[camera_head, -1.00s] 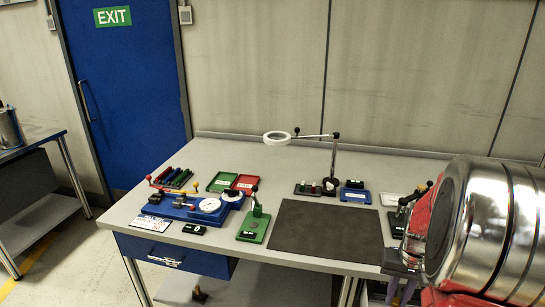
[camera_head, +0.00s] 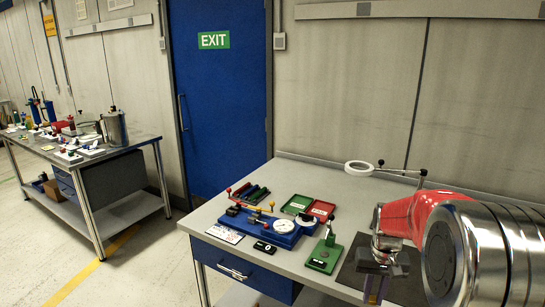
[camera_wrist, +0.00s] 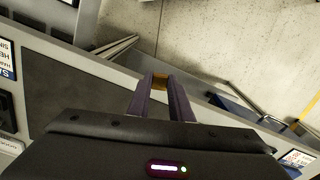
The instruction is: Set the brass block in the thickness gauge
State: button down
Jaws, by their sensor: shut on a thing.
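My gripper (camera_head: 376,283) is at the lower right of the head view, pointing down in front of the dark mat. It is shut on the brass block (camera_wrist: 160,82), a small yellow-brown piece held between the two purple fingertips in the wrist view. The block (camera_head: 372,298) shows only as a small patch low in the head view.
A green stand with a lever (camera_head: 324,258) stands between the blue fixture and the dark mat (camera_head: 352,275). Green (camera_head: 297,204) and red (camera_head: 320,210) trays lie behind. A ring magnifier (camera_head: 359,168) reaches over the back. Another bench (camera_head: 85,155) stands at far left.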

jog(key=w+a+f+n, duration=0.1)
jog(key=w+a+n, duration=0.1)
jog(key=a, duration=1.1)
jog(key=shift+w+f+n, duration=0.3)
jog(key=shift+w+n, duration=0.1)
jog(key=shift+a, duration=0.1)
